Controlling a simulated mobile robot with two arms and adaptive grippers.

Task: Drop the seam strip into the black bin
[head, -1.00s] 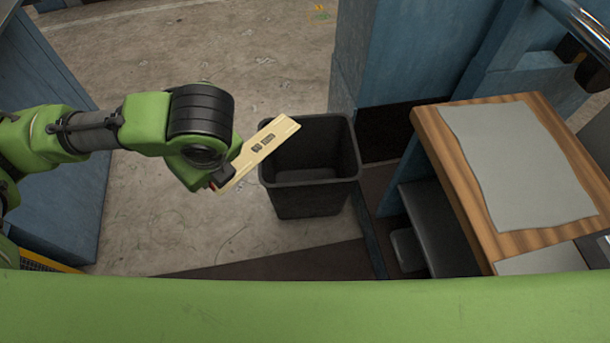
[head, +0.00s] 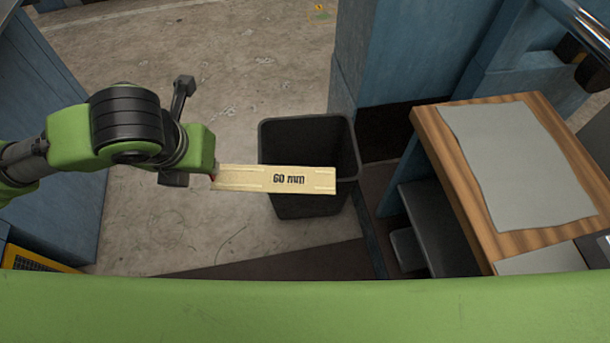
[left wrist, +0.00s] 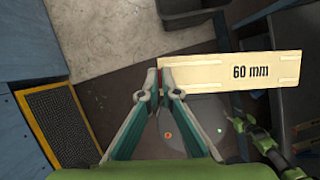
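The seam strip (head: 245,179) is a flat tan bar marked "60 mm". It also shows in the left wrist view (left wrist: 205,76). My left gripper (head: 213,176) is shut on the strip's left end, as the left wrist view shows at its fingertips (left wrist: 160,72). The strip extends to the right, roughly level in the head view, and its right part overlaps the black bin (head: 305,207) in the picture. The bin is open and upright on the floor; its edge shows in the left wrist view (left wrist: 197,19). My right gripper (left wrist: 232,119) appears small and dark in the left wrist view.
A wooden table (head: 455,175) with grey sheets (head: 515,165) stands right of the bin. A blue cabinet (head: 420,50) rises behind the bin. A blue panel (head: 65,215) is at the left. Bare floor (head: 215,50) lies behind and left of the bin.

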